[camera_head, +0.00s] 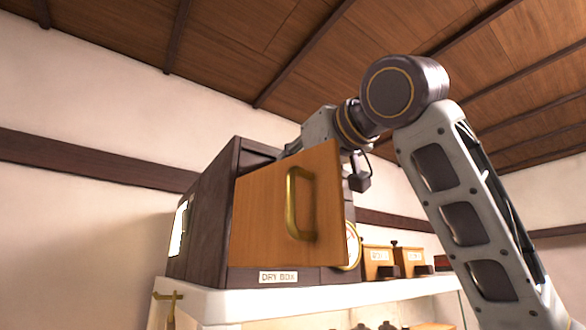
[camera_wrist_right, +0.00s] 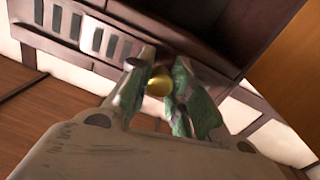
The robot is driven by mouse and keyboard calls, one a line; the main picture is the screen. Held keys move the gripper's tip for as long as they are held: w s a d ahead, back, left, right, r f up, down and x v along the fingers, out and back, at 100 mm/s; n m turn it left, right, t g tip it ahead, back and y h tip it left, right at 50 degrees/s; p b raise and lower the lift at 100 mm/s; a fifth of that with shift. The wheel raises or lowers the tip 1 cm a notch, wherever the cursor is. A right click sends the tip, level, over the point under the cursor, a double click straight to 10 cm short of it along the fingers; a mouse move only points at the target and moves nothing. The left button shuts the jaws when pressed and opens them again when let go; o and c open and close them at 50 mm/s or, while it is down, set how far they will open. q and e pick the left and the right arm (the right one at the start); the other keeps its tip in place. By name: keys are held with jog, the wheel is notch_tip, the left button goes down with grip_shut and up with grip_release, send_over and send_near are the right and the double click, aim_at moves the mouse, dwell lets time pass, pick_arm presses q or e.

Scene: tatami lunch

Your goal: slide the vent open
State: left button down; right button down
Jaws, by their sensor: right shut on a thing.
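The dry box (camera_head: 205,225) is a dark wooden cabinet on a white shelf, its orange wooden door (camera_head: 270,210) swung open toward me. The vent (camera_wrist_right: 92,38), a row of pale slots in a dark frame, shows at upper left in the right wrist view. A brass knob (camera_wrist_right: 160,82) sits beside the slots. My right gripper (camera_wrist_right: 160,76), with green finger pads, is shut on this knob, one finger on each side. In the head view the door hides my right gripper. My left gripper is out of view.
The open door with its brass handle (camera_head: 291,203) stands between the head camera and the gripper. Small wooden boxes (camera_head: 379,262) and a round brass-rimmed dial (camera_head: 352,246) stand right of the dry box on the shelf (camera_head: 225,306). A brass hook (camera_head: 168,297) is at the shelf's left end.

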jog(key=s+a, duration=0.2)
jog(key=shift+s+a+r, duration=0.1)
jog(key=shift+a+r, duration=0.1)
jog(key=shift+a, duration=0.1)
jog(key=c, duration=1.7)
grip_release()
jog(key=o, duration=0.4)
jog(key=shift+s+a, duration=0.15)
jog(key=shift+a, duration=0.1)
jog(key=shift+o, duration=0.2)
jog(key=shift+f, duration=0.1)
jog(key=shift+d, duration=0.2)
